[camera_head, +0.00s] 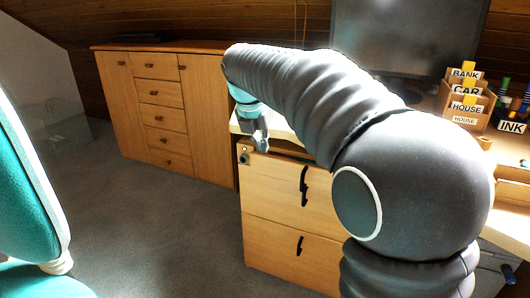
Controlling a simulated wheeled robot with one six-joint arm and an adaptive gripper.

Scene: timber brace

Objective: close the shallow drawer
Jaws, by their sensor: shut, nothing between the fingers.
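A light wooden pedestal (270,197) with black handles stands under the pale desk top. A dark gap (290,150) shows between the desk top and the upper wooden front. It looks like the open top of a shallow drawer, but my gripper and arm hide part of it, so I cannot tell how far it is out. My gripper (262,147) is shut and empty. It points down at the pedestal's upper left corner, in front of the desk edge. I cannot tell whether it touches the wood.
A wooden cabinet (160,98) with several drawers stands at the back left. A teal chair (28,185) is at the left edge. Grey carpet (165,235) is clear between them. A monitor (385,38), a labelled wooden organiser (466,100) and an ink holder (512,126) are on the desk.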

